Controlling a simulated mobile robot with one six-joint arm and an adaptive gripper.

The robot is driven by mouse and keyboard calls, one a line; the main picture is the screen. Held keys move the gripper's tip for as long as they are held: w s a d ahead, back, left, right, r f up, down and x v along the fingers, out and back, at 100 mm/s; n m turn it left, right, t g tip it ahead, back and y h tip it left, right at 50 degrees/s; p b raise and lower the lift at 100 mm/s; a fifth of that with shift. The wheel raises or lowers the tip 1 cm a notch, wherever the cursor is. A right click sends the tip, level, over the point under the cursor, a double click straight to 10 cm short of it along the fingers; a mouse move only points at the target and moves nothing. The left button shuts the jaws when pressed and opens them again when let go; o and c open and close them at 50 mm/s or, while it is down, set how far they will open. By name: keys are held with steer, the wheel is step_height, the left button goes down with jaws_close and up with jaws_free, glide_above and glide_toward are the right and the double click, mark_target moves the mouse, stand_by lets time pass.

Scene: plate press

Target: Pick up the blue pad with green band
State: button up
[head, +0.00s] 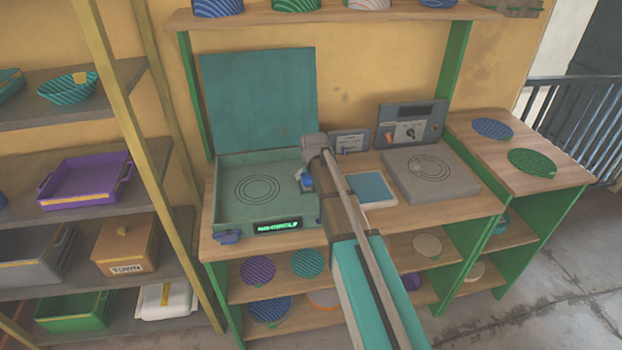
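A flat blue square pad (372,187) with a pale edge lies on the wooden bench (400,215), between the teal press and the grey plate unit. I cannot make out a green band on it, and my arm covers part of its left side. My gripper (306,184) is at the end of the arm, left of the pad, over the right edge of the teal press (240,205). It is small and partly hidden by the wrist, so I cannot tell whether it is open or shut. I see nothing clearly held in it.
The press's lid (260,100) stands raised behind it. A grey plate unit (430,172) and control panel (410,125) stand right of the pad. A blue disc (491,128) and green disc (531,162) lie on the right table. Shelves with trays (85,182) are at left.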

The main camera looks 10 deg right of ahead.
steer(key=c, duration=0.9)
steer(key=shift+r, duration=0.2)
step_height(320, 180, up, 2)
steer(key=shift+r+p, duration=0.1)
steer(key=shift+p, duration=1.15)
steer(key=s+d+r+p, duration=0.1)
steer(key=r+p, duration=0.1)
steer(key=s+d+r+p, duration=0.1)
steer(key=r+p, duration=0.1)
steer(key=s+r+p, duration=0.2)
steer(key=shift+d+r+p, duration=0.3)
steer(key=shift+d+p, duration=0.1)
steer(key=s+d+r+p, duration=0.3)
steer(key=s+d, duration=0.2)
steer(key=s, duration=0.2)
steer(key=shift+s+d+r+p, duration=0.15)
steer(key=shift+d+r+p, duration=0.1)
steer(key=shift+r+p, duration=0.15)
